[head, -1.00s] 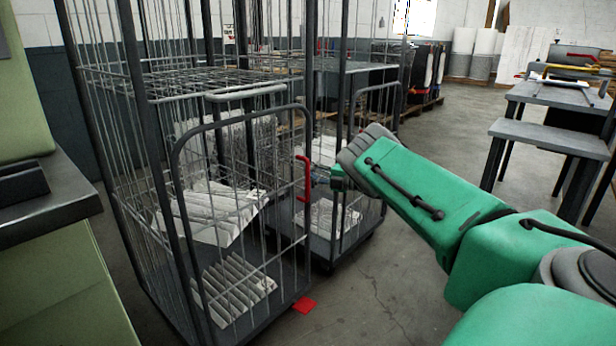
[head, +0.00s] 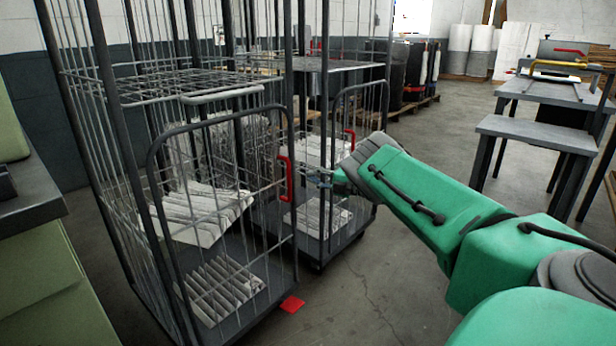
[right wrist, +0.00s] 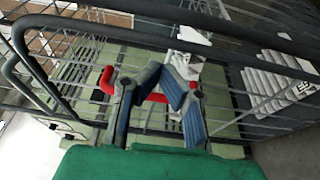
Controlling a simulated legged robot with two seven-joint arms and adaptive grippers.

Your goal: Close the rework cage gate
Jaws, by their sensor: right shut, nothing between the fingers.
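The near wire cage has a half-height gate (head: 213,119) with a rounded grey frame and a red handle (head: 285,178) at its right edge. I cannot tell how far the gate stands from its post. My right gripper (head: 320,179) is shut and empty, just right of this handle in the head view. In the right wrist view the blue-padded fingers (right wrist: 162,76) converge in front of a red bar (right wrist: 105,80) and grey wires; contact is unclear. A second cage behind has a similar gate (head: 360,88) with a red handle (head: 349,140). My left gripper is out of view.
White pleated filters (head: 222,288) lie in the near cage. A red patch (head: 292,304) is on the floor by its corner. A green-sided bench (head: 50,285) stands at left, grey tables (head: 540,133) at right. Floor between cages and tables is clear.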

